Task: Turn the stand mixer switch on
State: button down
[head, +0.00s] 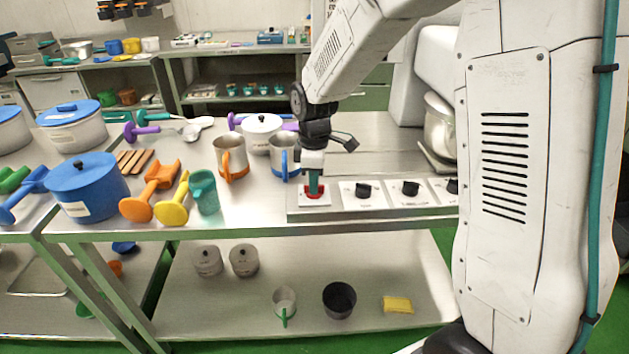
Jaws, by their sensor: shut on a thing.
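The stand mixer (408,80) is white and stands at the right end of the counter. My arm hides much of it. Its metal bowl (438,128) shows beside my arm. A row of control plates lies along the counter's front edge. The leftmost plate holds a switch with a red base (314,195); the others carry black knobs, one of them at the middle (363,189). My gripper (314,180) points down over the red-based switch and is shut on it. The gripper hides most of this switch, so its position cannot be told.
A metal mug (285,157) with a blue handle and one with an orange handle (231,157) stand left of my gripper. A white lidded pot (261,134) is behind them. A teal cup (204,192) stands farther left. Clear counter (375,145) lies behind the control plates.

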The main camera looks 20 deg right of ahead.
jog(key=m, duration=1.2)
jog(key=shift+m, duration=2.1)
jog(key=c, duration=1.5)
grip_release()
jog(key=shift+o, duration=0.2)
